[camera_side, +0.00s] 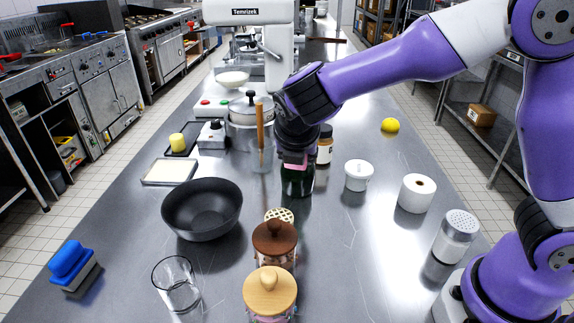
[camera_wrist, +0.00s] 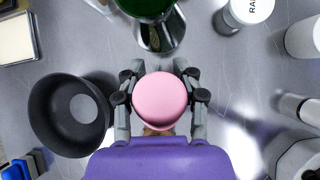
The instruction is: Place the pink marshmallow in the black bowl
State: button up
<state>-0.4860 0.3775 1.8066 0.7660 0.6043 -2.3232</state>
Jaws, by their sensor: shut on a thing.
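My gripper (camera_wrist: 160,105) is shut on the pink marshmallow (camera_wrist: 160,99), a round pink piece held between its two fingers in the wrist view. In the side view a bit of the pink marshmallow (camera_side: 294,158) shows below my dark wrist, in front of a dark green jar; the fingers are hard to make out there. The black bowl (camera_side: 202,223) stands on the steel table to the left of my gripper and nearer the side camera. In the wrist view the bowl (camera_wrist: 48,112) is left of the marshmallow, apart from it, and looks empty.
Two lidded jars, one with a brown lid (camera_side: 274,238) and one with a tan lid (camera_side: 270,290), stand right of the bowl. A clear glass (camera_side: 178,285) and blue brush (camera_side: 72,263) are in front. A white-topped tray (camera_side: 170,171) lies behind the bowl. A white tub (camera_side: 358,175) stands right.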

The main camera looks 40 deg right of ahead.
jog(key=w+a+g+y, duration=0.1)
jog(key=w+a, duration=0.1)
jog(key=a, duration=0.3)
jog(key=m+y, duration=0.6)
jog(key=m, duration=1)
send_over(199, 217)
jog(key=s, duration=0.2)
jog(key=shift+s+d+f, duration=0.1)
jog(key=shift+d+f, duration=0.05)
jog(key=shift+f, duration=1.3)
jog(key=shift+w+d+f, duration=0.1)
jog(key=shift+d+f, duration=0.05)
jog(key=shift+f, duration=1.25)
jog(key=shift+s+d+f, duration=0.1)
jog(key=shift+d+f, duration=0.05)
jog(key=shift+f, duration=1.3)
jog(key=o, duration=0.8)
jog(key=shift+r, duration=0.1)
